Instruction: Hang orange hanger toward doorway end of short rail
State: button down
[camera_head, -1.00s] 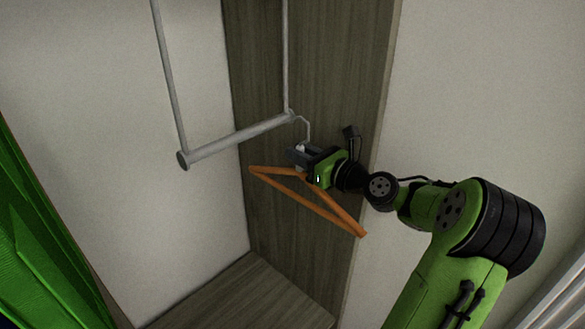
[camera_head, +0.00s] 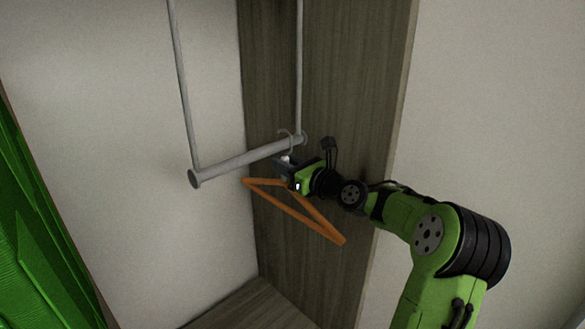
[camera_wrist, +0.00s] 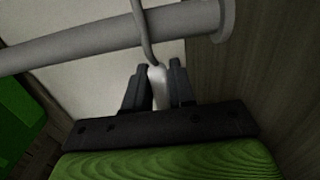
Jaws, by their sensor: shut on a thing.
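The orange hanger (camera_head: 310,222) hangs from my gripper (camera_head: 284,163) in the head view, its triangular body tilted below the jaws. My gripper is shut on the neck of the hanger, also seen in the wrist view (camera_wrist: 158,85). The grey metal hook (camera_wrist: 145,35) rises from the jaws and crosses the short rail (camera_wrist: 110,35) in the wrist view. In the head view the hook is at the right end of the short rail (camera_head: 240,162). I cannot tell whether the hook rests on the rail.
Two thin uprights (camera_head: 183,90) hold the rail from above. A wood-grain panel (camera_head: 350,70) stands close behind and right of my gripper. A wooden surface (camera_head: 262,308) lies below. The rail's left part is bare.

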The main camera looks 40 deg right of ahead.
jog(key=shift+s+f, duration=0.1)
jog(key=shift+f, duration=0.55)
jog(key=c, duration=0.9)
grip_release()
jog(key=shift+o, duration=0.2)
jog(key=s, duration=0.5)
jog(key=s+d, duration=0.1)
jog(key=s, duration=0.4)
jog(key=s+d+b, duration=0.1)
jog(key=s, duration=0.4)
jog(key=shift+s+d, duration=0.15)
jog(key=shift+s, duration=0.2)
jog(key=shift+w, duration=0.1)
